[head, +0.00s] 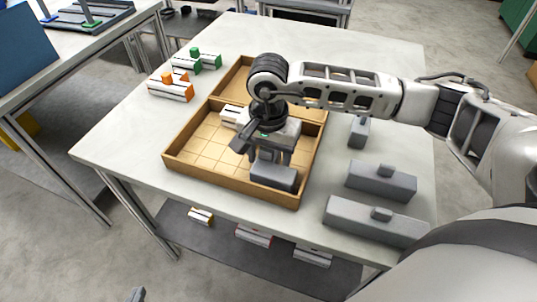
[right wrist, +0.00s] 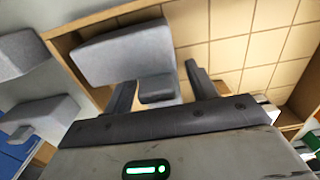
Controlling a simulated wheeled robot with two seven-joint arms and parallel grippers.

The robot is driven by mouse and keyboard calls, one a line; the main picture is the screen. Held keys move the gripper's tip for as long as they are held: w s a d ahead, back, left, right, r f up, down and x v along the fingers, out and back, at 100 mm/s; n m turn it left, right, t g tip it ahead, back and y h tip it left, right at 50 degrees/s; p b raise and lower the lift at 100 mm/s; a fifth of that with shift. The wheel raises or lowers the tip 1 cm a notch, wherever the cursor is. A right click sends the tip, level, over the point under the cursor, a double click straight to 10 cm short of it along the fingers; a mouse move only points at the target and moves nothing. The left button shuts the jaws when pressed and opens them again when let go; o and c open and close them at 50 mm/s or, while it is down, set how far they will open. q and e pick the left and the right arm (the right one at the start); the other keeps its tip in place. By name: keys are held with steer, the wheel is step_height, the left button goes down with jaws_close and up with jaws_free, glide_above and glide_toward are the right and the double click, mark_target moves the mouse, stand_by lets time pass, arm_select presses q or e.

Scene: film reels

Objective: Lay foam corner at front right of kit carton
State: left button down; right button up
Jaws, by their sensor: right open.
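The kit carton (head: 232,187) is a shallow wooden tray with a gridded floor on the table. A grey foam corner (head: 273,176), a block with a small knob, is inside its front right corner. It also shows in the right wrist view (right wrist: 125,50), close to the wooden wall. My right gripper (head: 272,157) is right above and behind the block. In the right wrist view its open fingers (right wrist: 160,76) stand on either side of the knob (right wrist: 158,90), with gaps visible. A small grey tip at the bottom edge is probably my left gripper (head: 137,294); its jaws cannot be made out.
A white block (head: 232,115) lies in the carton behind my gripper. Orange (head: 171,88) and green (head: 197,61) items stand at left. The table's front left is clear.

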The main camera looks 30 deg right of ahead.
steer(key=shift+r, duration=0.5)
arm_select(q)
steer(key=shift+f+b, duration=0.15)
steer(key=shift+b, duration=0.45)
arm_select(e)
step_height(320, 180, up, 11)
steer(key=shift+r, duration=0.15)
